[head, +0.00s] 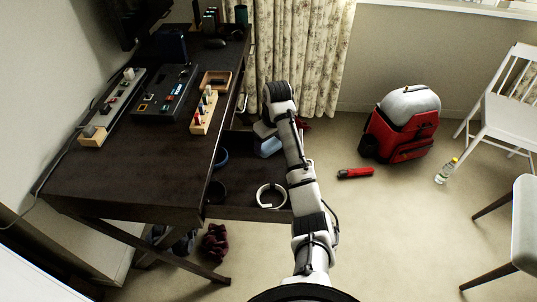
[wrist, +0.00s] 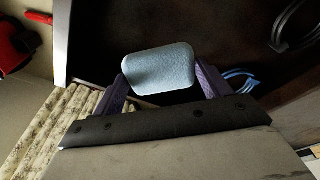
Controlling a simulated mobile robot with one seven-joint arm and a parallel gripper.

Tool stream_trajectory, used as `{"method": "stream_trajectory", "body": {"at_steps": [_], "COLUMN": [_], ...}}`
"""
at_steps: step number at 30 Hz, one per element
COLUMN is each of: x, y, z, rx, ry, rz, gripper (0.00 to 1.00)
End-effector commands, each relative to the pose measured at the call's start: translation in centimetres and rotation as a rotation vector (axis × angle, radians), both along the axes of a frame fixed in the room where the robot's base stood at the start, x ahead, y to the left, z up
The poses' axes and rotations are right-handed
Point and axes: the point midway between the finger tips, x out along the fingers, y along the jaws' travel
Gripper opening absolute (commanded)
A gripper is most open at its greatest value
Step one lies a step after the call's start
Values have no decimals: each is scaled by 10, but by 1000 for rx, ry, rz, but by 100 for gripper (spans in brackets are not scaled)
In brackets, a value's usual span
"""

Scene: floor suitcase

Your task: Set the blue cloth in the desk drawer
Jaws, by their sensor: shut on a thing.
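The blue cloth (wrist: 160,70) is a light blue, rounded folded pad. My gripper (wrist: 163,82) is shut on it, one purple finger at each side. In the head view my gripper (head: 264,133) is at the far end of the pulled-out desk drawer (head: 242,212), with the cloth (head: 269,147) below it. In the wrist view the cloth shows over the dark drawer floor (wrist: 225,30). I cannot tell whether it touches the floor. My arm hides part of the drawer.
The drawer holds a white ring (head: 271,196), a blue coil (head: 221,158) and a dark round item (head: 216,191). The dark desk (head: 120,185) carries several devices at left. A red backpack (head: 402,135), red flashlight (head: 355,173) and bottle (head: 446,171) are on the floor at right. Curtains (head: 300,60) hang behind.

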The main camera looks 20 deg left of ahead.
Motion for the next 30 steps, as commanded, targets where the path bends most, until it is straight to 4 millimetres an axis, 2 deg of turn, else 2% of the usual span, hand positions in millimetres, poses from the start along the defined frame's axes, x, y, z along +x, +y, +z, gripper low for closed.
{"method": "stream_trajectory", "body": {"at_steps": [5,13,21,22,24,26,30], "x": [0,0,0,0,0,0,0], "y": [0,0,0,0,0,0,0], "z": [-15,-52,-56,-56,-56,-56,-56], "rx": [0,-1,0,0,0,0,1], "ry": [1,0,-1,-1,-1,-1,-1], "rz": [1,0,1,1,1,1,1], "gripper": [58,58,58,80,89,97,98]}}
